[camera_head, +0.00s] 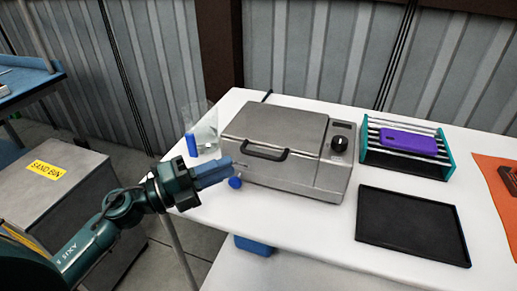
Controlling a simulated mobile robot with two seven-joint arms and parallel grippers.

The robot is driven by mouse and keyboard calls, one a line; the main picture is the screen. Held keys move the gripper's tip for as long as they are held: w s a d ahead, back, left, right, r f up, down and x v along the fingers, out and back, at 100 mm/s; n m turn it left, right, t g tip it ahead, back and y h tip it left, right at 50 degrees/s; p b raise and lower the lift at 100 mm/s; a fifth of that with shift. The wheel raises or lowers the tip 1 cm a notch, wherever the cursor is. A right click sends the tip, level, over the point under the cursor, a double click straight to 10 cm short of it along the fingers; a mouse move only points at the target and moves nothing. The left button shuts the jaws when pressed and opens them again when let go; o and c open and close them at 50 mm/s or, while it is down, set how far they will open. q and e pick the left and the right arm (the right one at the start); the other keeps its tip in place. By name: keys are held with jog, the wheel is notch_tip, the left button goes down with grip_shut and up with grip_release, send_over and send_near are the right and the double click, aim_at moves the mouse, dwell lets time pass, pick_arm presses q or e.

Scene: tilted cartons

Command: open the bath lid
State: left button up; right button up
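The bath (310,185) is a grey metal box on the white table. Its lid (275,128) is down flat and has a black bar handle (266,153) along its front edge. A black knob (339,143) sits on the panel right of the lid. My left gripper (228,170) is at the bath's front left corner, left of the handle and apart from it. Its blue-grey fingers point right, and no gap between them can be made out. A blue round part (235,183) shows just below the fingertips. My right gripper is not in view.
A teal-ended rack (447,165) with a purple item (408,141) stands right of the bath. A black tray (411,225) lies in front of it. A clear upright piece (207,130) and a blue cylinder (191,145) stand behind my gripper. A grey sand bin (50,180) is at left.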

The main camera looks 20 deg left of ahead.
aim_at(258, 155)
pick_arm(q)
jog(key=p+x, duration=0.2)
jog(key=x, duration=0.6)
jog(key=shift+w+d, duration=0.15)
grip_shut()
